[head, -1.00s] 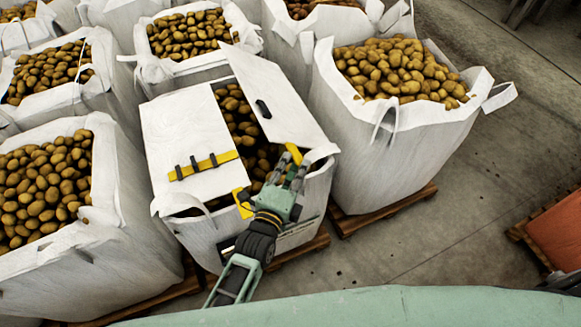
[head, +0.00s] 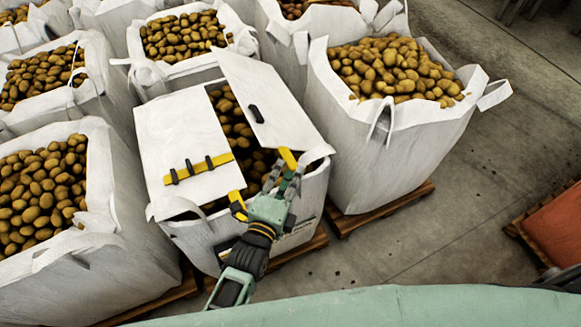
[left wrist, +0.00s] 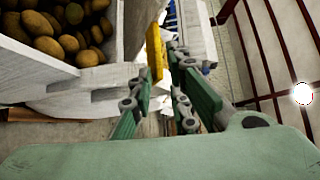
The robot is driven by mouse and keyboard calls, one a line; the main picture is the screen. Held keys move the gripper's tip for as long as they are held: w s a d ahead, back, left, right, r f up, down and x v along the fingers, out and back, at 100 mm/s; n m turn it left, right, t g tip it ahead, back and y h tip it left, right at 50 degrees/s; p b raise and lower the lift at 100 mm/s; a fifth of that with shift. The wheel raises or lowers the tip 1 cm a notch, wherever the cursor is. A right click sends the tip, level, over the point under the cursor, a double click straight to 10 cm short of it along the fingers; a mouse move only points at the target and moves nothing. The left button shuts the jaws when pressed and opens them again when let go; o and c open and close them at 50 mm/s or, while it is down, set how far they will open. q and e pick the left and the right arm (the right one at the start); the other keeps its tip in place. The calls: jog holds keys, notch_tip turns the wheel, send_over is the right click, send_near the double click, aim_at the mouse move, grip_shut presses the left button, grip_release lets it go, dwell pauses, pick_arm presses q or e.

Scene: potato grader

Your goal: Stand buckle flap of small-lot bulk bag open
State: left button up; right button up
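The small-lot bulk bag (head: 190,241) stands in the middle of the head view, with potatoes showing between two pale flaps. The left flap (head: 180,130) lies nearly flat and carries a yellow strap with several black clips. The right flap (head: 270,100) bears one dark buckle (head: 255,114) and appears tilted up. A yellow tab (head: 288,158) shows at its near edge. My left gripper (head: 282,180) is at this tab. My right gripper is not seen.
Full potato bags crowd the left and back, and another bag (head: 385,145) stands close on the right on a wooden pallet (head: 385,208). Open concrete floor (head: 450,220) lies to the right, with an orange-red object (head: 555,230) at the right edge.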

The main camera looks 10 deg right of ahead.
pick_arm(q)
jog(key=v, duration=0.9)
jog(key=shift+s, duration=0.35)
jog(key=shift+a+r, duration=0.1)
